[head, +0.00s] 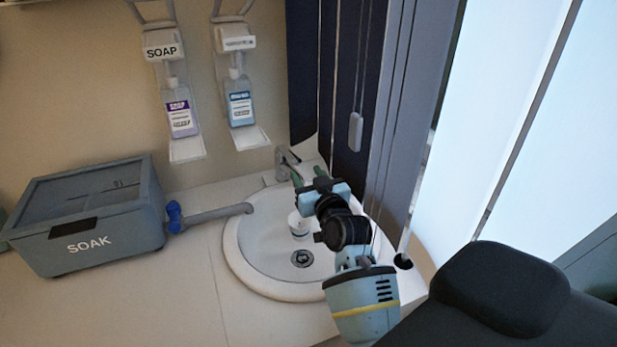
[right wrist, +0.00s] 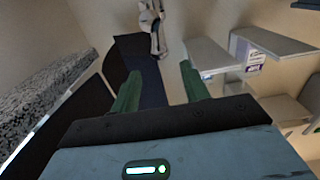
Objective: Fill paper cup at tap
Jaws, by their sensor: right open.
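The white paper cup (head: 298,225) stands in the round white sink (head: 236,262), partly behind my right gripper. The metal tap (head: 284,160) is at the back rim of the sink. My right gripper (head: 309,182) is over the back of the sink, close to the tap, with its green fingers apart and nothing seen between them. In the right wrist view the open fingers (right wrist: 160,88) point toward a pale metal fitting (right wrist: 152,28), which looks like the tap. The cup is not seen there. I cannot tell if water runs. My left gripper is out of view.
A grey SOAK box (head: 90,215) with a blue-handled drain pipe (head: 215,214) stands left of the sink. Two wall dispensers (head: 179,112) (head: 240,105) hang above. Dark blind slats (head: 340,70) and a cord weight (head: 355,132) hang behind the sink's right side.

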